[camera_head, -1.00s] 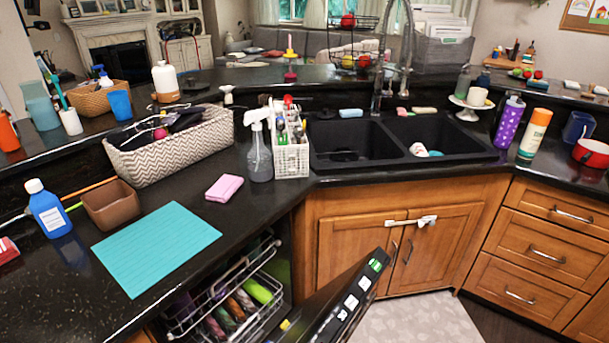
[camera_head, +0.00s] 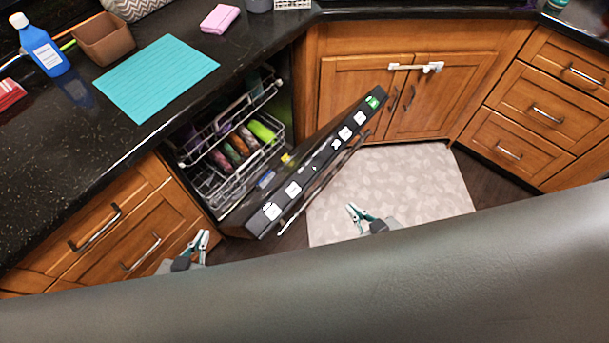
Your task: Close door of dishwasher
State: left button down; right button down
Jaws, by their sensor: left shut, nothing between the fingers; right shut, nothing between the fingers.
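The dishwasher door (camera_head: 318,160) stands partly open, tilted out from the cabinet front. Its dark top edge carries several white labels and a green one, and a bar handle (camera_head: 322,185) runs along its outer face. Inside the dishwasher, a wire rack (camera_head: 205,185) holds several coloured items. My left gripper (camera_head: 203,240) is low at the left, in front of the wooden drawers and apart from the door. My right gripper (camera_head: 352,210) is over the floor mat, to the right of the door and apart from it. Both grippers are shut and empty.
A patterned mat (camera_head: 415,185) lies on the floor right of the door. Wooden drawers (camera_head: 130,225) flank the dishwasher on the left, and a sink cabinet (camera_head: 345,95) stands behind it. The black counter (camera_head: 80,150) holds a teal mat (camera_head: 157,75).

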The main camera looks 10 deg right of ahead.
aim_at(308, 161)
jog(key=k+l+u, duration=0.1)
jog(key=k+l, duration=0.25)
jog(key=k+l+u, duration=0.1)
jog(key=k+l, duration=0.25)
jog(key=k, duration=0.15)
jog(key=k+l+u, duration=0.1)
jog(key=k+l, duration=0.2)
jog(key=k, duration=0.15)
jog(key=j+u, duration=0.1)
jog(key=u, duration=0.35)
jog(key=i+j+u, duration=0.1)
jog(key=u, duration=0.3)
